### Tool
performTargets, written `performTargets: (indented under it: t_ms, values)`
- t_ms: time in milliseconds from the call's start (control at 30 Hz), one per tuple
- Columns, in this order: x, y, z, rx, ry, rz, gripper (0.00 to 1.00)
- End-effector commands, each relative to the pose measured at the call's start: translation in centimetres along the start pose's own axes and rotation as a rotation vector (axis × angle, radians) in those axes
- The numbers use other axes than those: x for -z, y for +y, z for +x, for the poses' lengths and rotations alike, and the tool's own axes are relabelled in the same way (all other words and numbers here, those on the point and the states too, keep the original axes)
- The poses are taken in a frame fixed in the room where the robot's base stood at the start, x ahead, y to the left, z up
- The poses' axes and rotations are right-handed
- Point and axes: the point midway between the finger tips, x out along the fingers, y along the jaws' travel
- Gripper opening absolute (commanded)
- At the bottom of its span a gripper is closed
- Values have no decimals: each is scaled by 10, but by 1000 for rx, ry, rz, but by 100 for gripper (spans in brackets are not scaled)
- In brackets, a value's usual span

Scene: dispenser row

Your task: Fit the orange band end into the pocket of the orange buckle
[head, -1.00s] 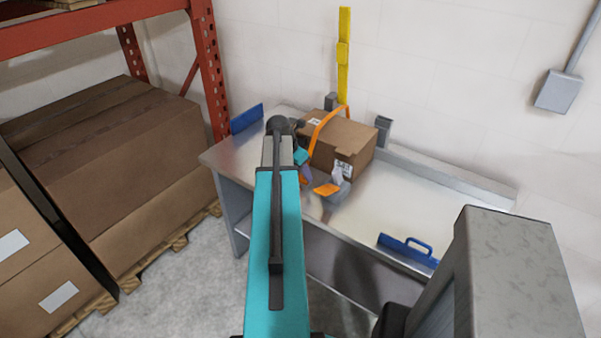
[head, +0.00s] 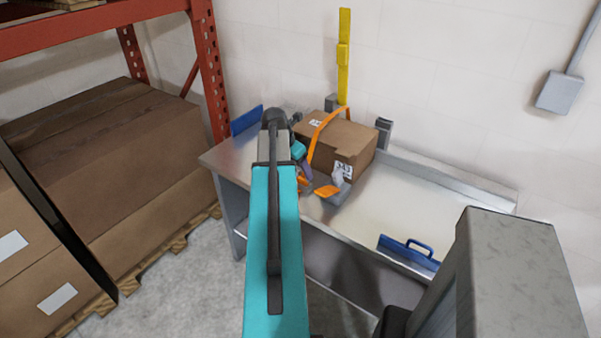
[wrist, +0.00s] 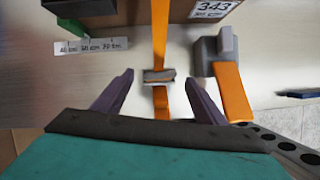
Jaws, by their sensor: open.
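The orange band (head: 319,130) arches over the front of the cardboard box. In the wrist view the band (wrist: 159,30) hangs down from the box, with a grey metallic piece (wrist: 159,76) across it and a short orange part below. My gripper (wrist: 159,80) is open, one purple finger on each side of this lower part, with gaps to both. In the head view my gripper (head: 304,168) is partly hidden by my arm. The buckle is a grey block with an orange tongue (wrist: 232,92), right of my right finger; it also shows in the head view (head: 327,191). Its pocket cannot be made out.
The cardboard box (head: 345,145) stands on the metal bench (head: 400,205) against the wall. A blue handled piece (head: 408,250) lies at the bench front; a blue plate (head: 246,120) stands at its left end. The bench right of the box is mostly clear. A rack with large boxes (head: 110,160) is left.

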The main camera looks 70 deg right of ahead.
Motion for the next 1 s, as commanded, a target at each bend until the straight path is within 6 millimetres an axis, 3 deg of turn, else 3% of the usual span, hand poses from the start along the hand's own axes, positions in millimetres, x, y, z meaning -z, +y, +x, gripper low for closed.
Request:
performTargets:
  t_ms: [700,1000]
  values:
    - [0,1,-80,-1,-1,0,66]
    - [0,0,-100,0,-1,0,66]
